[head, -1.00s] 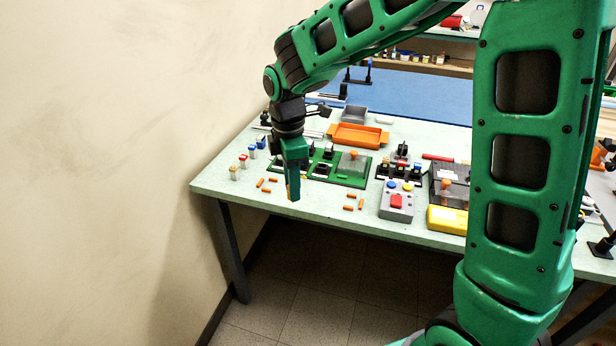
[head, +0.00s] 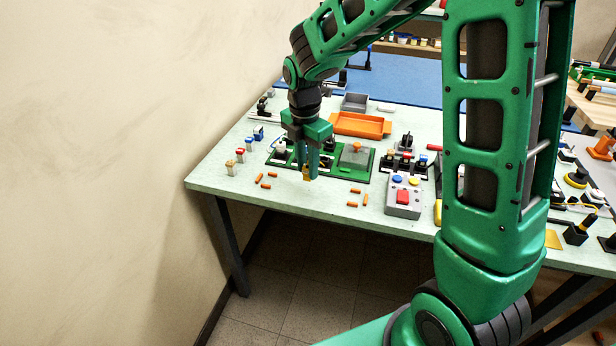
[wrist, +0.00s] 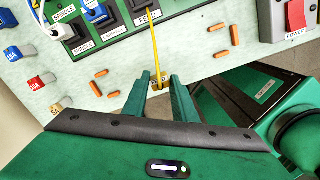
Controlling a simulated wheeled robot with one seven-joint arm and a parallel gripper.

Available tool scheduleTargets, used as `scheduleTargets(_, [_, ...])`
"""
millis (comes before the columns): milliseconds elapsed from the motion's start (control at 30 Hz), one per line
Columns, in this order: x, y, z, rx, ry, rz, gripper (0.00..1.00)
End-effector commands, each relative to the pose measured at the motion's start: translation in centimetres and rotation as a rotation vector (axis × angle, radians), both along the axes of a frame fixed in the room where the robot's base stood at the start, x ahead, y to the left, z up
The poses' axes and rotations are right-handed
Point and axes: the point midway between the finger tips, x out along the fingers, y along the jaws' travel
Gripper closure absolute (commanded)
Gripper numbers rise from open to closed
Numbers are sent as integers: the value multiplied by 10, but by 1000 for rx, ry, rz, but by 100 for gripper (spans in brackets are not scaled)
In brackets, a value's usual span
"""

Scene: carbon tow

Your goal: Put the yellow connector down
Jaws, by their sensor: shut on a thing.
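The yellow connector (head: 307,175) is pinched between the fingertips of my gripper (head: 313,166), which is shut on it. In the head view it hangs over the front part of the pale bench, and I cannot tell whether it touches the top. The wrist view shows the connector (wrist: 160,84) between the two green fingers. A yellow cable (wrist: 154,40) runs from it to the black block labelled FEED (wrist: 140,12). My fingers hide part of the connector.
The green board (head: 354,176) with black blocks lies behind my gripper. Several orange pegs (head: 353,204) lie loose on both sides. Small red, white and blue connectors (head: 240,156) stand at left. A grey box with a red button (head: 403,198) is at right. The bench's front edge is close.

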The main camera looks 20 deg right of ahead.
Motion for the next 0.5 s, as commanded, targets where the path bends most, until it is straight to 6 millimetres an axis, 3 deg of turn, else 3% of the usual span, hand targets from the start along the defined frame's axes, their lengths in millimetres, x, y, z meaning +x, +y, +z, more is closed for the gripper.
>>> scheduleTargets(267, [7,-10,-13,1,1,0,96])
scheduleTargets(500, [7,-10,-44,1,1,-1,96])
